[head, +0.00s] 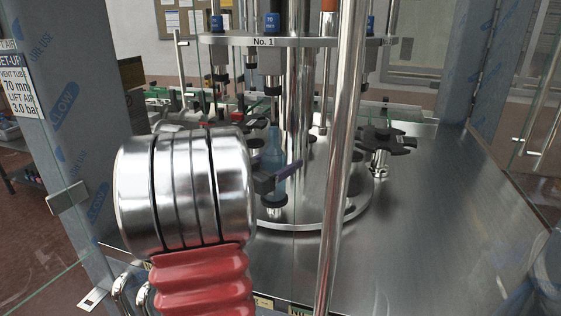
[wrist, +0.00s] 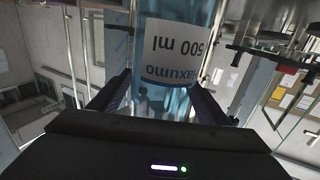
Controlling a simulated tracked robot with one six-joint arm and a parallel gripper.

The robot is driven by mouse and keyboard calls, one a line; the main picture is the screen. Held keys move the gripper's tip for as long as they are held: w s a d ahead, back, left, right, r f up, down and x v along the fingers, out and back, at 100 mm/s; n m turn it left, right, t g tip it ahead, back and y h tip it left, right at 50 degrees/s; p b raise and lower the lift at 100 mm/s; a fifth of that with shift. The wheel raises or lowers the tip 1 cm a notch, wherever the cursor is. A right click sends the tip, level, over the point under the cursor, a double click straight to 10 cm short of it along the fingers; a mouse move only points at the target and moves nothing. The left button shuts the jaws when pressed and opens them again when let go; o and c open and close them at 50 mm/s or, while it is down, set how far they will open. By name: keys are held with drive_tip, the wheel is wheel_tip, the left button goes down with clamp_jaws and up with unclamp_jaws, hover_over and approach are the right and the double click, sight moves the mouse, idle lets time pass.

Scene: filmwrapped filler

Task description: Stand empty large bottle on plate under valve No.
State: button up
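A clear bluish bottle (head: 273,158) stands upright below the valve (head: 272,82) under the "No. 1" sign (head: 263,42). My gripper (head: 278,177) has its dark fingers around the bottle's lower part. In the wrist view the bottle (wrist: 178,98) fills the space between the fingers (wrist: 160,92), which appear to press on its sides. Its label (wrist: 180,48) reads "500 ml" and appears upside down. A dark round plate (head: 273,200) is just beneath the bottle in the head view. Whether the bottle's base touches it I cannot tell.
Other valves hang around the upper ring (head: 340,42). A black star-shaped clamp (head: 388,140) stands at right of the turntable (head: 320,222). A shiny vertical post (head: 341,150) rises in front. The steel deck (head: 440,220) at right is bare. My arm covers the left foreground.

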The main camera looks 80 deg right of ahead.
drive_tip(key=shift+o, duration=0.4)
drive_tip(key=shift+w+a+r, duration=0.1)
drive_tip(key=shift+w+a, duration=0.2)
drive_tip(key=shift+a, duration=0.15)
drive_tip(key=v, duration=1.2)
drive_tip(key=shift+w+a, duration=0.2)
drive_tip(key=shift+a, duration=0.1)
